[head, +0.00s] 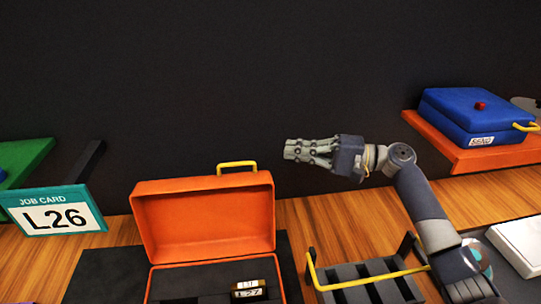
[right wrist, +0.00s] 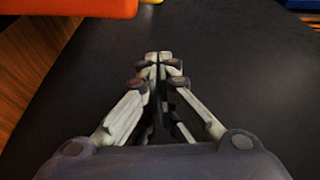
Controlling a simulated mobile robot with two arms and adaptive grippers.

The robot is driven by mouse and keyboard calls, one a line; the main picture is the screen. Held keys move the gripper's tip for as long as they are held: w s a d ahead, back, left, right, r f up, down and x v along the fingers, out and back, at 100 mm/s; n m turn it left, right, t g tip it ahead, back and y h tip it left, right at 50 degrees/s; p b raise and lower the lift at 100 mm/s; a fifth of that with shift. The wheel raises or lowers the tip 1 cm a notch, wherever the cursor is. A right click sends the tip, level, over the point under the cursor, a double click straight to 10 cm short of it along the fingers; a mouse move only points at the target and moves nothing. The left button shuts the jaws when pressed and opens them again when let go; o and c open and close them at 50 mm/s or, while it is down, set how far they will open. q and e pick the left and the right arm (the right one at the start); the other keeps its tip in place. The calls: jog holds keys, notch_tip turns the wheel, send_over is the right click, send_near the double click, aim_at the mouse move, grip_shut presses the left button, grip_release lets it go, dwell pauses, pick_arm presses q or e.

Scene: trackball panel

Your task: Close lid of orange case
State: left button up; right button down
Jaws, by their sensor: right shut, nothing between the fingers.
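The orange case (head: 146,287) stands open on a dark mat on the wooden table, in the lower middle of the head view. Its lid (head: 207,222) is raised upright at the back, with a yellow handle (head: 237,165) on its top edge. Inside are dark foam and a small labelled block (head: 248,291). My right gripper (head: 287,149) is shut and empty, in the air to the right of the lid and a little above its top edge, apart from it. In the right wrist view the shut fingertips (right wrist: 158,56) show, with an orange edge (right wrist: 70,7) at upper left. My left gripper is out of view.
A dark tray (head: 375,284) with a yellow handle sits right of the case, under my right arm. A blue case (head: 470,112) rests on an orange shelf (head: 440,142) at right. A job card reading L26 (head: 55,212) stands at left. Dark wall fills the back.

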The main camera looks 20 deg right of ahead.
jog(key=s+p+x, duration=0.1)
jog(key=p+x, duration=0.4)
jog(key=x, duration=0.5)
jog(key=s, duration=0.1)
jog(key=s+p, duration=0.2)
jog(key=shift+s+a+r, duration=0.2)
jog(key=shift+s+a, duration=0.05)
jog(key=shift+s, duration=0.1)
